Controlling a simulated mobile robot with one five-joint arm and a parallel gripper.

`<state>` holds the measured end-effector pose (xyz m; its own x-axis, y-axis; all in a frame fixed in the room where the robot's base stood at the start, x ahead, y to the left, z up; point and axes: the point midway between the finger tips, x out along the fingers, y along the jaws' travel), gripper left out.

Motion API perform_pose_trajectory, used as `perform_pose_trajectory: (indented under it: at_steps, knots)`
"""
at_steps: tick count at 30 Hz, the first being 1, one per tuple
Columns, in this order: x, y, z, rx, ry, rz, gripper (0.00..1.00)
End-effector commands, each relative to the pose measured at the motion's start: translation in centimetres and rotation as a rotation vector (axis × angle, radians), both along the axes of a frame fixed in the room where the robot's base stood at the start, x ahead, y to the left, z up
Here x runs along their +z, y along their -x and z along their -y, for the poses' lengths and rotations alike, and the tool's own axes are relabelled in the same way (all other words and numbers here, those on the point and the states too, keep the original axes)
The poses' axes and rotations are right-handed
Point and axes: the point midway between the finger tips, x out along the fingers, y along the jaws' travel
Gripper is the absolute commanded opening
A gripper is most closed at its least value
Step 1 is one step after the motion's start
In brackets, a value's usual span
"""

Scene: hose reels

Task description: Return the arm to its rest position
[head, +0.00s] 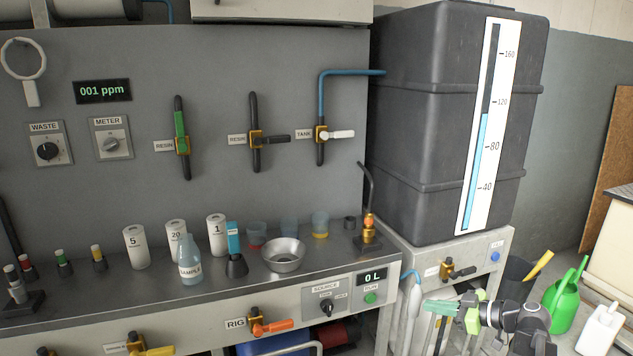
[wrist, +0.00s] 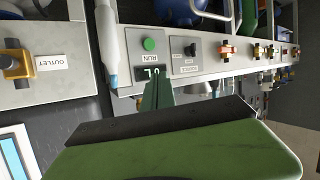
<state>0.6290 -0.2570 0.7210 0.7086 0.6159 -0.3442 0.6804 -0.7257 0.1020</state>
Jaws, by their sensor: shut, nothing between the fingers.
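My gripper (head: 430,305) is at the lower right of the head view, in front of the tank stand and to the right of the bench's control panel. Its green fingers are shut and hold nothing. In the wrist view the shut gripper (wrist: 156,76) points toward the panel with the green RUN button (wrist: 149,44); the picture is upside down there. The fingertips overlap the panel's small display in that view, and I cannot tell the gap between them. My arm is partly cut off at the bottom of the head view.
The steel bench (head: 120,293) carries bottles, cups and a metal bowl (head: 284,256). A black tank (head: 425,120) stands on a grey stand (head: 398,262). A white hanging wand (head: 412,305) is close beside my gripper. A green watering can (head: 562,306) and a white jug (head: 600,328) stand right of my arm.

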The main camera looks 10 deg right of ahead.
Motion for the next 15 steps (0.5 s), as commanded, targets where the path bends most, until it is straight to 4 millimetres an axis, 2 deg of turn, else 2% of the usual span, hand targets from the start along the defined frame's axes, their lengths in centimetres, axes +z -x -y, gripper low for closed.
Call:
perform_pose_trajectory:
  at_steps: [1,4,6,7,9,10,12,15]
  knots:
    - [-0.9,-1.3,-4.6,0.074,0.019,-0.039,0.00]
    - [-3.3,-2.5,-13.1,0.197,0.063,-0.158,0.00]
    - [-5.2,-2.4,-18.7,0.264,0.102,-0.263,0.00]
    - [-6.0,-2.2,-20.9,0.285,0.121,-0.311,0.00]
    - [-7.8,-1.4,-25.2,0.316,0.170,-0.423,0.00]
    - [-8.5,-1.0,-26.7,0.322,0.192,-0.467,0.00]
    - [-10.0,0.1,-29.5,0.317,0.244,-0.572,0.00]
    - [-12.0,1.9,-32.4,0.267,0.327,-0.716,0.00]
